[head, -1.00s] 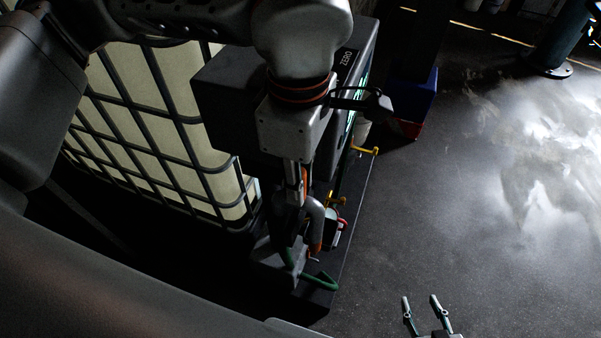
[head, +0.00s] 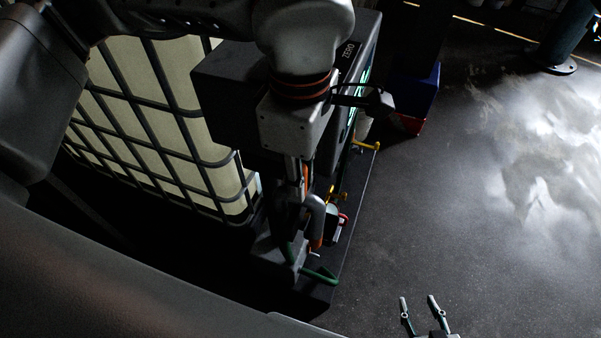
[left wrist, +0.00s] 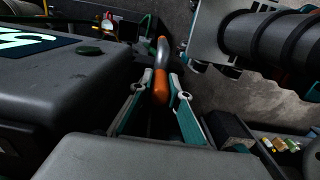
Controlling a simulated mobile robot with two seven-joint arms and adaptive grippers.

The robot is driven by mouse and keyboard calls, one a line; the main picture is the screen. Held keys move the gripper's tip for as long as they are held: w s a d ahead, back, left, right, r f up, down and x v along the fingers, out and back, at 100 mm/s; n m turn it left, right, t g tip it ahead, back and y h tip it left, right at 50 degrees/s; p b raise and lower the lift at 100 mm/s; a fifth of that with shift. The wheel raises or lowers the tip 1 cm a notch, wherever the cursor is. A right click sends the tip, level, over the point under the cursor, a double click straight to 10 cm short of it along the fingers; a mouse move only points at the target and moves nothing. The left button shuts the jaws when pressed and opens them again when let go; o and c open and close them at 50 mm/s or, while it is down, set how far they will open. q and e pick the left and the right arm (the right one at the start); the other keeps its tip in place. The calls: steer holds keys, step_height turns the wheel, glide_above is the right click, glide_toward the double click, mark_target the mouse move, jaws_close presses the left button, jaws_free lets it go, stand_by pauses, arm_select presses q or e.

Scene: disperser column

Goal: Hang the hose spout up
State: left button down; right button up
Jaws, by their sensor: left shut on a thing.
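The hose spout (head: 317,212) is a grey bent tube with an orange part, low beside the dark dispenser column in the head view. My left gripper (head: 302,190) points down at it and is shut on it. In the left wrist view the orange end of the spout (left wrist: 160,86) lies between the fingertips of my left gripper (left wrist: 158,92), with the grey neck beyond. A green hose (head: 320,276) shows below the spout. The spout's holder cannot be made out. My right gripper (head: 422,304) is open and empty over the floor at the bottom.
The dispenser column (head: 232,85) stands close beside my left arm, with yellow taps (head: 366,146) on its side. A caged pale tank (head: 170,120) is to its left. A blue and red bin (head: 415,98) stands behind. The floor (head: 440,210) at right is clear.

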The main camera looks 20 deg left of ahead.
arm_select(q)
steer(key=shift+f, duration=0.15)
steer(key=c, duration=1.8)
jaws_free()
step_height(320, 180, up, 12)
